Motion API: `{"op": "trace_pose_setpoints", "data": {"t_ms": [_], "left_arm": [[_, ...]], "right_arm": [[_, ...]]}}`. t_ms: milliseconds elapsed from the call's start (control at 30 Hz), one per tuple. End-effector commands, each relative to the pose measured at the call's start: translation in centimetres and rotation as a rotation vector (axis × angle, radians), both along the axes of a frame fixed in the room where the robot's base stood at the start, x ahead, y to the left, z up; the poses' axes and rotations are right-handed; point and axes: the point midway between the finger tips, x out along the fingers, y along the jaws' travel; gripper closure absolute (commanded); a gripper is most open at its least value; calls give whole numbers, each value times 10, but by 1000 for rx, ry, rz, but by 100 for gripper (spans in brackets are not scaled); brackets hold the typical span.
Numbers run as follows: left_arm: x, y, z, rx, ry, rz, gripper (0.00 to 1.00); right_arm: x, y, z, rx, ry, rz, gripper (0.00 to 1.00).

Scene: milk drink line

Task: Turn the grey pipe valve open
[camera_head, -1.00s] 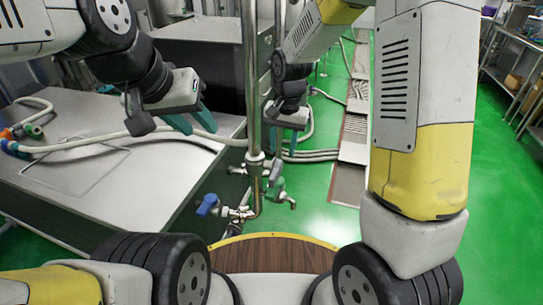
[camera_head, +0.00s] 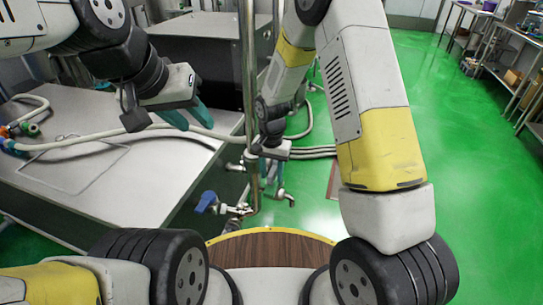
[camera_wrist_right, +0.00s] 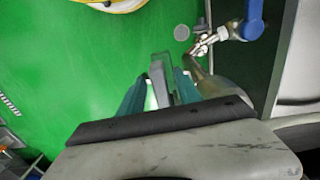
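The grey valve's lever (camera_wrist_right: 165,72) shows in the right wrist view between the teal fingers of my right gripper (camera_wrist_right: 160,78). The fingers are apart, with a gap on the lever's left side; I cannot tell whether the right finger touches it. In the head view my right gripper (camera_head: 268,170) is low beside the upright metal pipe (camera_head: 249,100) and mostly hides the grey valve. My left gripper (camera_head: 192,120) is open and empty above the grey worktop.
A blue-handled valve (camera_head: 207,202) sits on the pipe's lower left, also in the right wrist view (camera_wrist_right: 252,22). A metal spout (camera_head: 284,195) is at the right. Hoses (camera_head: 100,143) lie across the worktop (camera_head: 120,185). Green floor (camera_head: 430,120) is open at right.

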Motion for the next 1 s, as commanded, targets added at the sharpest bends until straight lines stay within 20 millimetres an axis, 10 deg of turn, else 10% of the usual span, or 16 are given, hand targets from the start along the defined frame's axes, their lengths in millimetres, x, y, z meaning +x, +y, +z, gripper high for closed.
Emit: {"op": "trace_pose_setpoints", "data": {"t_ms": [200,400,1000], "left_arm": [[0,0,0,0,0,0,64],[0,0,0,0,0,0,64],[0,0,0,0,0,0,64]], "right_arm": [[0,0,0,0,0,0,62],[0,0,0,0,0,0,100],[0,0,1,0,0,0,100]]}}
